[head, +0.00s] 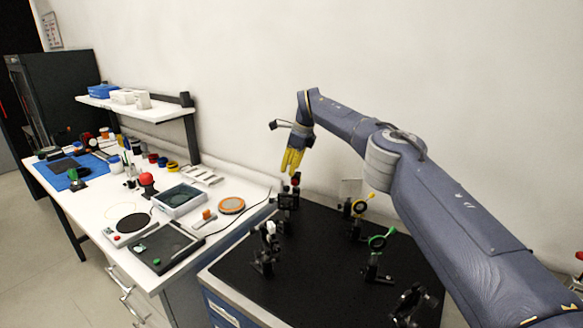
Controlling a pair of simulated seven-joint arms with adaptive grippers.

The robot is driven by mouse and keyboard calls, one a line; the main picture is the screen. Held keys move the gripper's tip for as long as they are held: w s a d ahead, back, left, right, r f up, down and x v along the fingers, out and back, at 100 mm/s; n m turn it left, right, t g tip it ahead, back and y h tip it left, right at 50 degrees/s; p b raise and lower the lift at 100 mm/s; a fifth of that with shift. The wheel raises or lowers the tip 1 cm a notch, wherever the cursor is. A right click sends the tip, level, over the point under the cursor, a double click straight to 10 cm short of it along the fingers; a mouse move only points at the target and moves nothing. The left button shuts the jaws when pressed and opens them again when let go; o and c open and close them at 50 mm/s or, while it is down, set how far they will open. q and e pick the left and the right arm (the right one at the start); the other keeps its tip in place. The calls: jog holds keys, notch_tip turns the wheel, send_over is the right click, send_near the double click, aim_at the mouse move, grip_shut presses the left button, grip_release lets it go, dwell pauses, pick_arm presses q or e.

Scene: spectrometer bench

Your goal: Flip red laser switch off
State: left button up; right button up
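My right gripper (291,161) has yellow fingers and points down at the back of the black bench top. Its fingers show as one yellow mass with no clear gap, so I cannot tell if it is open or shut. I see nothing held in it. Just below the fingertips is a small red part (295,178), above a dark block-like device (288,200) at the rear left of the bench. The red part may belong to the laser; the switch itself is too small to make out. My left gripper is not in view.
The black bench top (320,275) carries several optic mounts, including a yellow-ringed one (359,207), a green-ringed one (377,243) and a white-topped one (267,245). A white side table (90,215) with tools and trays stands at left. A wall is close behind.

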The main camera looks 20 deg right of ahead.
jog(key=shift+o, duration=0.6)
jog(key=shift+d, duration=0.15)
jog(key=shift+s+d+r, duration=0.1)
jog(key=shift+r, duration=0.1)
jog(key=v, duration=1.1)
jog(key=shift+r, duration=0.2)
